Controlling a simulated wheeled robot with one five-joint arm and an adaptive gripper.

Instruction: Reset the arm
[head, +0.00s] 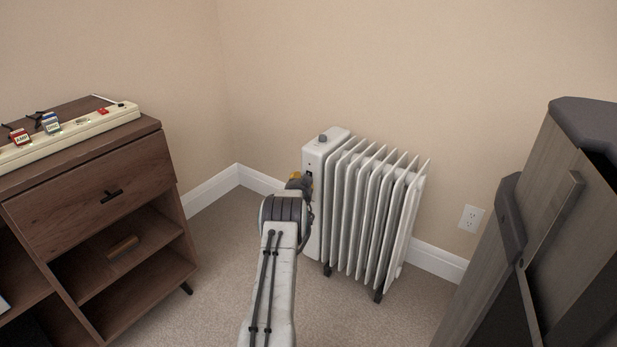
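My arm (271,285) reaches up from the bottom centre of the head view toward the radiator. My gripper (299,182) is at its far end, in front of the control panel of the white oil radiator (365,205). Only a small yellowish and dark part of the gripper shows past the arm's dark joint. Its fingers are mostly hidden, and I cannot tell whether it touches the panel or whether it is open or shut.
A brown wooden cabinet (95,195) with a power strip (70,135) on top stands at the left. A tall grey-brown cabinet (560,240) stands at the right. A wall outlet (471,218) is behind. Carpet (215,265) is clear between the left cabinet and my arm.

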